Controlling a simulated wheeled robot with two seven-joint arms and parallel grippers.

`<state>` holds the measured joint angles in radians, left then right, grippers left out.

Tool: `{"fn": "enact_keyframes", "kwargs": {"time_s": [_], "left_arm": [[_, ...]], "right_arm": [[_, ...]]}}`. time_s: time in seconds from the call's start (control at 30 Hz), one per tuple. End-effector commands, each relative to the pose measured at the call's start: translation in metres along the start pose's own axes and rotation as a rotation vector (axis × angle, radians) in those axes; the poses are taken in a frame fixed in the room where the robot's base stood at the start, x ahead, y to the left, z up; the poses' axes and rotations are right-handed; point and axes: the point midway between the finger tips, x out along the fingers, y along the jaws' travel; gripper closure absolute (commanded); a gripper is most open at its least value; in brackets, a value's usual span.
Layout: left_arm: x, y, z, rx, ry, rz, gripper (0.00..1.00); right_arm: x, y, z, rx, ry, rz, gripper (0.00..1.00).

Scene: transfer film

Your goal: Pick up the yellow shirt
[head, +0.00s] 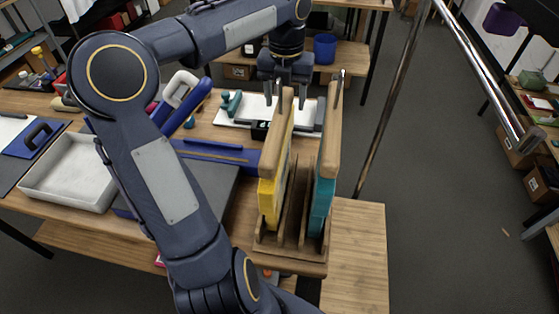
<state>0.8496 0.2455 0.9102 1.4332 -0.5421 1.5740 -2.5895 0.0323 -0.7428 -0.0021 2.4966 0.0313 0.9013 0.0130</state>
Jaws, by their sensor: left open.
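The yellow shirt (269,203) hangs folded and edge-on below a wooden hanger (277,140), in the left part of a slotted wooden rack (290,257). A teal shirt (321,203) stands in the rack's right part under a similar wooden hanger (331,140) with a metal hook. My left gripper (290,92) is open and points down just above the top of the yellow shirt's hanger. Whether its fingers touch the hanger's hook I cannot tell. The lower edge of the yellow shirt is hidden by the rack. My right gripper is out of view.
The rack stands on a wooden table (358,250) with bare wood to its right. A white tray (70,175) and a blue clipboard (30,138) lie at the left. A metal rail (485,75) crosses at the upper right. A blue bin (325,48) stands behind.

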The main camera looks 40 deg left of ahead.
Motion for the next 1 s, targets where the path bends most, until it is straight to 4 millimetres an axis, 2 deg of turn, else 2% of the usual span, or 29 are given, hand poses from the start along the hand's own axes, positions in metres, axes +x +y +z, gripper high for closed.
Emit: {"fn": "enact_keyframes", "kwargs": {"time_s": [0.2, 0.5, 0.93, 1.0], "left_arm": [[0.03, 0.002, -0.003, -0.002, 0.002, 0.001, 0.44], [0.035, 0.001, -0.003, -0.002, -0.001, 0.0, 0.44], [0.035, 0.001, -0.003, -0.002, -0.001, 0.0, 1.0], [0.035, 0.001, -0.003, -0.002, -0.001, 0.0, 1.0]], "right_arm": [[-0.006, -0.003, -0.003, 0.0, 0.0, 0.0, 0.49], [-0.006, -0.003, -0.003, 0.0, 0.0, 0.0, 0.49], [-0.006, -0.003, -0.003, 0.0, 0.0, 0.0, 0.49], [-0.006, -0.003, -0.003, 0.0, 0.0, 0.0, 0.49]]}}
